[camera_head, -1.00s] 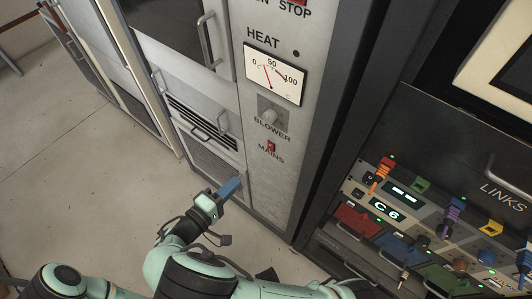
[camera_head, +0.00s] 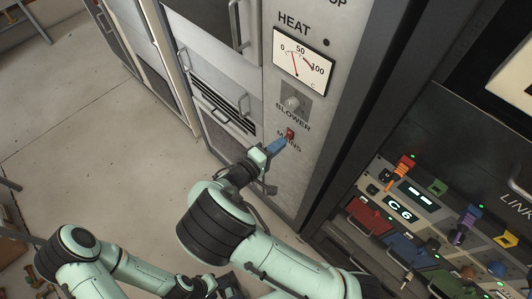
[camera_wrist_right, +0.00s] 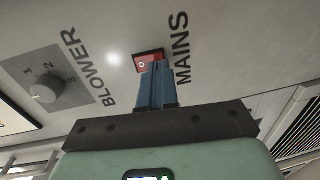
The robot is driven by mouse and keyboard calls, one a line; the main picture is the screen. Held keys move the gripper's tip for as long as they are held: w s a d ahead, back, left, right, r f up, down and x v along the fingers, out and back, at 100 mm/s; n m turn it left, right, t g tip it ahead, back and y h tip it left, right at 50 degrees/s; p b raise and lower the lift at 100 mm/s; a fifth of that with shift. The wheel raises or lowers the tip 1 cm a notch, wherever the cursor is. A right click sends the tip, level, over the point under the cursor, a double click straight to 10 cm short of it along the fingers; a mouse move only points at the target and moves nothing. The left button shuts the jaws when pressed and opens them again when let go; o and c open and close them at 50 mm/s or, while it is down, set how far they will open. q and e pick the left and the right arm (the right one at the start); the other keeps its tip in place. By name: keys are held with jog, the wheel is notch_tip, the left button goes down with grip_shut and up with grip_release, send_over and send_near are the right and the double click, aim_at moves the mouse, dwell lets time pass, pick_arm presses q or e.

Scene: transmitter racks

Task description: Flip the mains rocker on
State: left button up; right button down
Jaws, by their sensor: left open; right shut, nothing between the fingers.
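The mains rocker (camera_head: 290,133) is a small red switch on the grey rack panel, above the MAINS label and below the BLOWER knob. In the right wrist view the rocker (camera_wrist_right: 141,61) shows a white round mark, and part of it is hidden behind my fingertips. My right gripper (camera_head: 281,145) is shut and empty, its blue fingers pointing at the rocker. In the right wrist view the fingertips (camera_wrist_right: 156,66) overlap the rocker's edge; I cannot tell whether they touch it. My left gripper (camera_head: 228,284) is low at the bottom of the head view, away from the panel, partly seen.
The BLOWER knob (camera_head: 292,102) and the HEAT meter (camera_head: 303,59) are above the rocker. A drawer handle (camera_head: 209,119) sticks out to the left. A LINKS panel with coloured plugs (camera_head: 395,180) stands at the right. The floor (camera_head: 90,130) at the left is clear.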

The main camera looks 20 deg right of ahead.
jog(key=shift+w+d+f, duration=0.1)
jog(key=shift+w+d, duration=0.2)
jog(key=shift+d, duration=0.35)
jog(key=shift+d+f+b, duration=0.15)
jog(key=shift+f+b, duration=0.05)
jog(key=shift+b, duration=0.15)
pick_arm(q)
jog(key=shift+s+f, duration=0.1)
jog(key=shift+f, duration=0.2)
pick_arm(e)
jog(key=shift+r, duration=0.15)
